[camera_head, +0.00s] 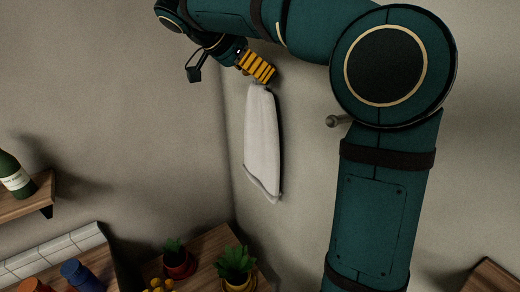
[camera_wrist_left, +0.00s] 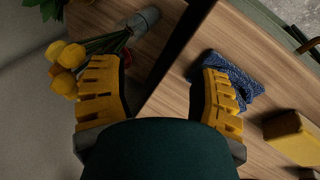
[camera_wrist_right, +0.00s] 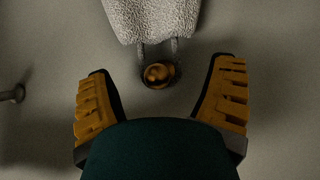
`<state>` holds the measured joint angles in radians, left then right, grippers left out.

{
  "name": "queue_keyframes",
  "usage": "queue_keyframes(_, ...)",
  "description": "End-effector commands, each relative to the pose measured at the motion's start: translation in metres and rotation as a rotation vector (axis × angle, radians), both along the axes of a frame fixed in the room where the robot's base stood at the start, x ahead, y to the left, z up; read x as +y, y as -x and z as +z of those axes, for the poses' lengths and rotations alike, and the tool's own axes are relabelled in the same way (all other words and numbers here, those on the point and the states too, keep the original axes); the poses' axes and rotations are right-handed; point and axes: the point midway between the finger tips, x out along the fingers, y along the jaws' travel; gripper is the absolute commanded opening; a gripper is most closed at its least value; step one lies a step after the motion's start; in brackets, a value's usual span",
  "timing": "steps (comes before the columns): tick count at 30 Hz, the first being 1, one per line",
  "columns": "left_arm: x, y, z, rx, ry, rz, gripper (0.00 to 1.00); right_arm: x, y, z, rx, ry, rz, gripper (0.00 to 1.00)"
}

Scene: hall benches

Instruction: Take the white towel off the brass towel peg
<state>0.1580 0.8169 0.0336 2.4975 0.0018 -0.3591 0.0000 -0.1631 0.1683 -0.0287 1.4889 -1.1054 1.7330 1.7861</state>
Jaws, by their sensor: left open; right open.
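The white towel (camera_head: 262,145) hangs on the wall in the head view. In the right wrist view the towel (camera_wrist_right: 155,18) is at the top, and its loop (camera_wrist_right: 174,47) runs down to the round brass towel peg (camera_wrist_right: 158,74). My right gripper (camera_wrist_right: 163,72) is open, with one finger on each side of the peg and apart from it. In the head view the right gripper (camera_head: 258,67) is just above the towel and hides most of the peg. My left gripper (camera_wrist_left: 160,70) is open and empty above wooden surfaces, away from the towel.
Another peg (camera_head: 335,121) sits on the wall to the right, beside my right arm; it also shows in the right wrist view (camera_wrist_right: 12,94). Potted plants (camera_head: 236,262) stand below the towel. Yellow flowers (camera_wrist_left: 68,56), a blue cloth (camera_wrist_left: 228,75) and a yellow block (camera_wrist_left: 290,135) lie near my left gripper.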

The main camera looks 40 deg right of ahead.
Motion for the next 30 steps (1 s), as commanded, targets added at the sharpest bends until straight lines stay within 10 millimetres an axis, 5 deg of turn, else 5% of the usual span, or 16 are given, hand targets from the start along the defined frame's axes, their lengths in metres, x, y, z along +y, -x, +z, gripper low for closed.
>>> queue_keyframes(14,0.000,0.000,0.001,0.000,0.000,0.000,0.63,-0.017,0.003,-0.018,-0.001,-0.001,-0.001,0.82)
queue_keyframes(21,0.000,0.000,0.001,0.000,0.000,0.000,0.63,-0.017,0.003,-0.018,0.000,-0.001,0.000,0.01)
queue_keyframes(30,0.000,0.000,0.001,0.000,0.000,0.000,0.63,-0.017,0.002,-0.018,0.000,-0.001,0.000,0.01)
